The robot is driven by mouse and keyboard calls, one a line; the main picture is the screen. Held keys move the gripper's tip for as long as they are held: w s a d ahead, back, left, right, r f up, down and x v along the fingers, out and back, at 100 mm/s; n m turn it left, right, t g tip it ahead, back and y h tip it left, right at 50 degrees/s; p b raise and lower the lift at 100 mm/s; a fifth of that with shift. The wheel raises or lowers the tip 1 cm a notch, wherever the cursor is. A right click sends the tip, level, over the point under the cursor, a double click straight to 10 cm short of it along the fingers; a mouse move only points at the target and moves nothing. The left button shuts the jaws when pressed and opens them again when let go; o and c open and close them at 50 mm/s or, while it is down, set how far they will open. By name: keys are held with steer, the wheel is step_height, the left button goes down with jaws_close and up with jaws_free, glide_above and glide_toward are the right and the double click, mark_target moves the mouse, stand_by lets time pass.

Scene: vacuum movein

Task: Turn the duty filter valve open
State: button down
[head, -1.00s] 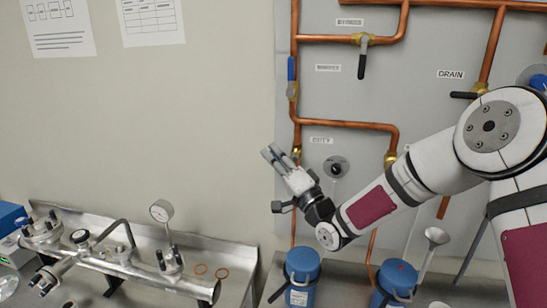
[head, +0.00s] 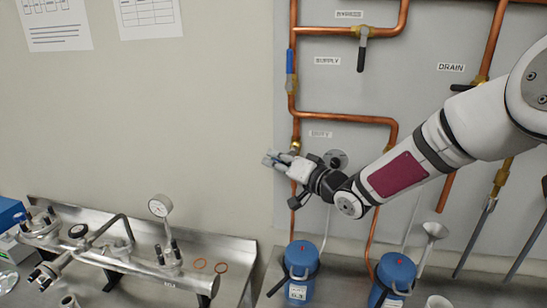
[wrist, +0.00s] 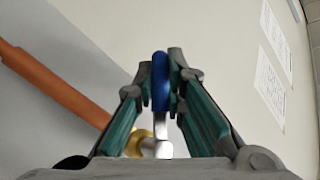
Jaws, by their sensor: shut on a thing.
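The duty filter valve shows in the head view as a brass body (head: 296,143) on the left copper pipe, beside a small label (head: 320,134) that appears to read DUTY. Its lever is mostly hidden by my gripper there. In the wrist view the lever's blue grip (wrist: 161,80) stands between my fingertips, with a bare metal shank below it and the brass body (wrist: 138,142) behind. My gripper (head: 272,159) is shut on this blue handle, with its fingers pointing left in the head view. It also shows in the wrist view (wrist: 161,72).
Another blue-handled valve (head: 290,62) sits higher on the same pipe, with a dark-handled valve (head: 362,45) to its right. A steel bench (head: 215,250) with piping and a gauge (head: 160,207) is at lower left.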

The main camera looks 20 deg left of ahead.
steer(key=shift+d+f+n+g+h, duration=0.25)
steer(key=shift+n+h, duration=0.1)
steer(key=shift+h, duration=0.15)
steer(key=shift+d+f+n+g+h, duration=0.1)
steer(key=shift+d+n+g+h, duration=0.2)
steer(key=shift+h, duration=0.2)
steer(key=shift+w+d+f+n+g+h+p, duration=0.1)
steer(key=shift+d+f+n+g+h+p, duration=0.35)
steer(key=shift+h, duration=0.75)
steer(key=shift+d+f+n+t+h+p, duration=0.1)
steer(key=shift+d+n+h+p, duration=0.2)
steer(key=shift+d+n+h, duration=0.65)
steer(key=shift+w+d+f+n+g+h+p, duration=0.1)
steer(key=shift+d+f+n+g+h+p, duration=0.2)
steer(key=shift+h, duration=1.15)
steer(key=c, duration=1.6)
jaws_free()
steer(key=shift+c, duration=0.2)
